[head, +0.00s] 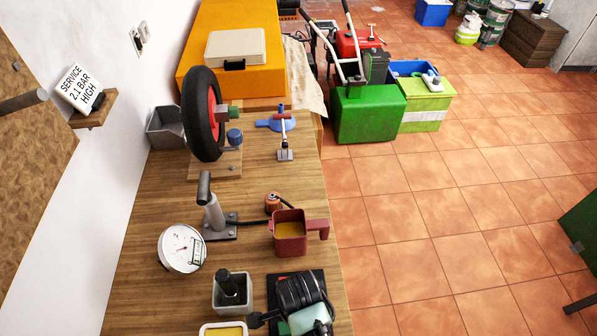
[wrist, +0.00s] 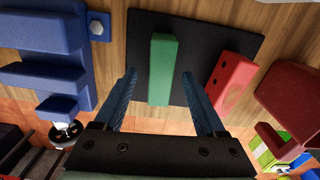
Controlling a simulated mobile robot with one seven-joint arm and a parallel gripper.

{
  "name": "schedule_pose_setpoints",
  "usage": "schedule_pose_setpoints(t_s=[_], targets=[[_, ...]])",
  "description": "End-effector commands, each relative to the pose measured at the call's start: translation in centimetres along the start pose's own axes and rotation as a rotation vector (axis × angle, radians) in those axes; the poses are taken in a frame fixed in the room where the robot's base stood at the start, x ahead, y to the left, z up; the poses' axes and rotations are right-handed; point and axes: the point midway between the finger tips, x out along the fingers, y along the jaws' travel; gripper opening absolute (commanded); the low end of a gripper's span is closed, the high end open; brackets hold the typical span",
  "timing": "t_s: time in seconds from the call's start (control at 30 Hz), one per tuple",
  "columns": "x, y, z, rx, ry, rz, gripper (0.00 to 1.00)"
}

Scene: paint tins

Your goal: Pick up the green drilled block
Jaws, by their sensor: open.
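The green block (wrist: 162,62) is a long plain-looking bar lying on a black mat (wrist: 205,30) in the wrist view. I see no holes on the faces that show. My gripper (wrist: 159,78) is open, with its two blue ridged fingers on either side of the block's near part in the picture. Whether the fingers touch it or hang above it, I cannot tell.
A red block with holes (wrist: 231,82) lies on the mat right of my right finger. A red container with a handle (head: 290,236) stands just beyond the mat; a grey pot (head: 232,303) stands left. A blue stepped object (wrist: 45,35) is at the wrist view's left.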

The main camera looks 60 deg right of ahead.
Motion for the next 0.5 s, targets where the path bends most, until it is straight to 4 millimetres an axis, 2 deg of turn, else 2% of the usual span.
schedule_pose_setpoints(t_s=[0.17, 0.4, 0.43, 0.5], targets=[[1.8, 0.0, 0.1, -0.002, 0.0, -0.001, 0.72], [2.0, -0.1, 0.0, -0.002, 0.0, -0.002, 0.72], [2.0, -0.1, 0.0, -0.002, 0.0, -0.002, 0.71], [2.0, -0.1, 0.0, -0.001, 0.0, -0.002, 0.58]])
